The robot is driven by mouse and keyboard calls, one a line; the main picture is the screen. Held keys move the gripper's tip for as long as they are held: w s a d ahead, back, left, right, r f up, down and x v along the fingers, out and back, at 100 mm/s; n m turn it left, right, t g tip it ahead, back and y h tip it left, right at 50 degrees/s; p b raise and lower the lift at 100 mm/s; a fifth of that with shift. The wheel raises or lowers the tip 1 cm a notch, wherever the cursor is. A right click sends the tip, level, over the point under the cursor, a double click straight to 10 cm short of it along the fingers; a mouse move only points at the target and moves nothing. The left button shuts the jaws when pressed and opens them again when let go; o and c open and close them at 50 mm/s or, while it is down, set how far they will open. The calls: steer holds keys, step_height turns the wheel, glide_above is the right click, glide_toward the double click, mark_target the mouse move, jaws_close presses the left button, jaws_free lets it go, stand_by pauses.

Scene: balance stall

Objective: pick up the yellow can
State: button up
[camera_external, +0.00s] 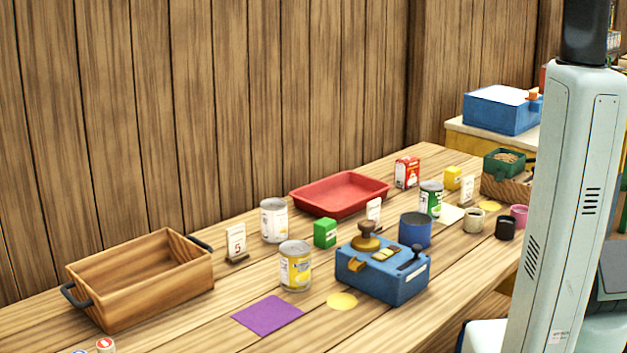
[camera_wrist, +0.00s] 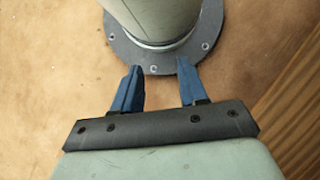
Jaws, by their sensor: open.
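The yellow can (camera_external: 295,266) stands upright on the wooden table, with a silver lid and a yellow label. It is between the purple square (camera_external: 268,314) and the green box (camera_external: 325,233), left of the blue machine (camera_external: 382,270). My gripper (camera_wrist: 160,88) shows in the wrist view with its two blue fingers apart and nothing between them. A round grey flange with a pale column lies beyond the fingertips there. The can is not in the wrist view. In the external view the gripper cannot be seen, so its distance to the can is unclear.
A wooden crate (camera_external: 140,290) with dark handles stands at left. A white-labelled can (camera_external: 274,220) is behind the yellow can. A red tray (camera_external: 322,205), a blue cup (camera_external: 415,230) and a green can (camera_external: 430,199) stand farther back. The table's front edge near the purple square is fairly clear.

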steer(key=shift+o, duration=0.4)
steer(key=o, duration=1)
